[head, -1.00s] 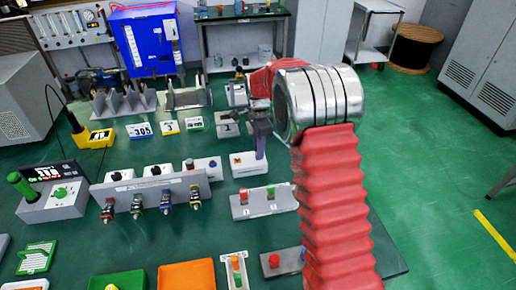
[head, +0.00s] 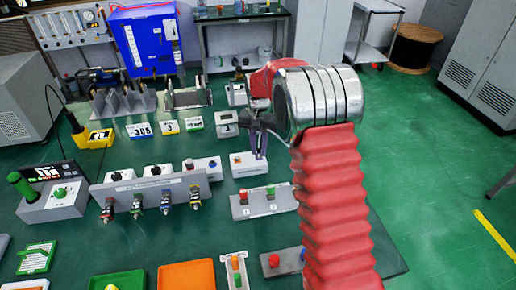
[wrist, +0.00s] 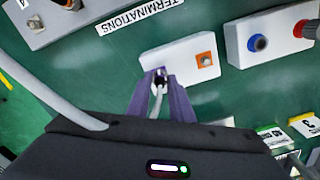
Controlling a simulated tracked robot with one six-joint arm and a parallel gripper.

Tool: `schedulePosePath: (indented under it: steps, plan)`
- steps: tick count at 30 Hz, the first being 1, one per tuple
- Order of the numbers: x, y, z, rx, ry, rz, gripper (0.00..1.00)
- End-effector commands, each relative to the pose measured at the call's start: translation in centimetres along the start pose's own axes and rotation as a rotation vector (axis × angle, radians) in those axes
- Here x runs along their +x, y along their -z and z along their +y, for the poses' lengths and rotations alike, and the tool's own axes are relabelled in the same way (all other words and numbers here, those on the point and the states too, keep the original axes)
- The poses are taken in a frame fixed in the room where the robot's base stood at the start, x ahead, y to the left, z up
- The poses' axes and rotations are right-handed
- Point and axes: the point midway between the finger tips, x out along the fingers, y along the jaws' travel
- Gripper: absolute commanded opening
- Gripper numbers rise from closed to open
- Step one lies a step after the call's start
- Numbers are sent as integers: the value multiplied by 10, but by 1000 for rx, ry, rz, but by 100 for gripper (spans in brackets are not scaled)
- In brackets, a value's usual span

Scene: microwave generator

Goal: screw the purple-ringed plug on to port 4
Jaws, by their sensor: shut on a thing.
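My gripper (head: 259,156) points down over a small white block (head: 249,171) with an orange square, right of the port panel. In the wrist view, my purple fingers (wrist: 161,82) are shut on a small dark-tipped plug (wrist: 159,79) with a pale lead. The plug is at the left end of the white block (wrist: 190,65). Its ring is mostly hidden by the fingers, and I cannot tell whether the plug is seated in the block. The grey port panel (head: 150,189) carries several coloured connectors on its front. I cannot read its port numbers.
A block with a red and a green button (head: 264,202) stands in front of the gripper. An orange tray (head: 187,276) and a green tray (head: 118,281) lie nearer. A control box with a green handle (head: 52,201) stands left of the panel. Metal racks (head: 124,103) are behind.

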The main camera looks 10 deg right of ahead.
Motion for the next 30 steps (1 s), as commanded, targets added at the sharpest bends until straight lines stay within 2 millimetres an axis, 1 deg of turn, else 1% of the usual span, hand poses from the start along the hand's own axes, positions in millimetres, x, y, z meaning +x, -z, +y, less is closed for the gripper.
schedulePosePath:
  steps: [30]
  plan:
    - [-2,2,-1,-951,0,8,0]
